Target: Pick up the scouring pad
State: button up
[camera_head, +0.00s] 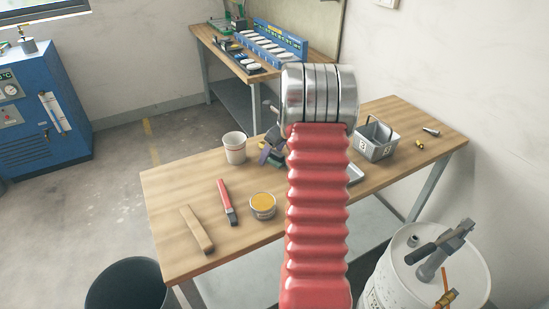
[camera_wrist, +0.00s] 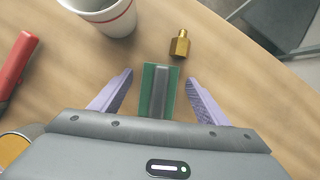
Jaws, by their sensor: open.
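The scouring pad appears to be the green rectangular piece (camera_wrist: 146,90) with a grey raised strip along it, lying on the wooden table in the wrist view. My gripper (camera_wrist: 160,78) is open, with one purple finger on each side of the pad and a visible gap on both sides. The pad's near end is hidden behind my gripper body. In the head view my gripper (camera_head: 268,155) is low over the table, partly behind my red arm, and I cannot make out the pad there.
A white cup (camera_head: 235,148) stands left of my gripper, and a brass fitting (camera_wrist: 180,44) lies just beyond the pad. A red-handled tool (camera_head: 227,202), an orange-topped tin (camera_head: 262,206) and a wooden bar (camera_head: 196,229) lie nearer. A grey bin (camera_head: 376,148) stands right.

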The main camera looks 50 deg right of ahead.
aim_at(273, 151)
jog(key=shift+c, duration=0.5)
jog(key=c, duration=1.1)
jog(key=shift+r, duration=0.1)
jog(key=shift+c, duration=0.2)
notch_tip(273, 151, up, 10)
jog(key=shift+f, duration=0.1)
jog(key=o, duration=0.5)
jog(key=c, duration=0.3)
